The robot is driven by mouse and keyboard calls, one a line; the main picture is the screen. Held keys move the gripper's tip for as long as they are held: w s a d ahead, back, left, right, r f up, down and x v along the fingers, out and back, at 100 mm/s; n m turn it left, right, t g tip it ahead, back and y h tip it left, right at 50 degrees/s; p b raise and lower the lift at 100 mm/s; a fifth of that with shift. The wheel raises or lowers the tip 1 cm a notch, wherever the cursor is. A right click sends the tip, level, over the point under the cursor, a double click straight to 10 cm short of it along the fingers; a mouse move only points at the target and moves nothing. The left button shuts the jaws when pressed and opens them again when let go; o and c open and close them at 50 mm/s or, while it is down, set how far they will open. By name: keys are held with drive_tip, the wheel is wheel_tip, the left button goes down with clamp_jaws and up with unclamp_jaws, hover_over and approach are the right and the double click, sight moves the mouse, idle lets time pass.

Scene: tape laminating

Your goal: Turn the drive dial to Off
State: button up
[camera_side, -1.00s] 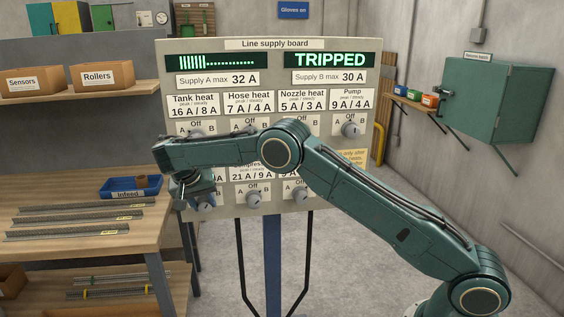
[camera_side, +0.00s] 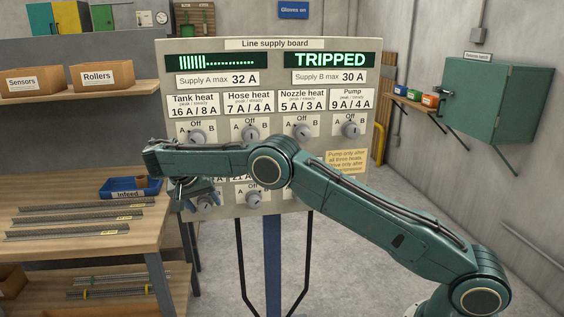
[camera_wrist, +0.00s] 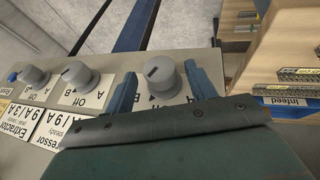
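The drive dial (camera_side: 205,200) is a grey round knob at the lower left of the supply board. Its name label is hidden behind my arm in the side view. In the wrist view, where the board appears upside down, the dial (camera_wrist: 163,80) stands between my two blue-grey fingertips. My gripper (camera_wrist: 162,86) is open around it, with a clear gap on the left side and a narrower one on the right. I cannot tell for sure which letter its pointer faces. In the side view my gripper is mostly hidden behind my wrist.
The board (camera_side: 230,212) reads TRIPPED (camera_side: 330,58). Other dials sit close by, including the compressor dial (camera_wrist: 78,76) and extractor dial (camera_wrist: 34,77). A blue button is at the far left in the wrist view.

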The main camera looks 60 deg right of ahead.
drive_tip(key=shift+w+d+r, duration=0.1)
drive_tip(key=shift+d, duration=0.1)
idle(0.6)
drive_tip(key=shift+s+m+t+y, duration=0.25)
drive_tip(key=shift+m+t+y, duration=0.05)
drive_tip(key=shift+t+y, duration=0.65)
drive_tip(key=v, duration=1.4)
drive_tip(key=s+d+r+n, duration=0.2)
drive_tip(key=s+r, duration=0.2)
drive_tip(key=s, duration=0.4)
drive_tip(key=s+d+r+n+t+y, duration=0.1)
drive_tip(key=s+d+r+n, duration=0.1)
drive_tip(key=s+r, duration=0.3)
drive_tip(key=shift+s+d, duration=0.4)
drive_tip(key=shift+s, duration=1.55)
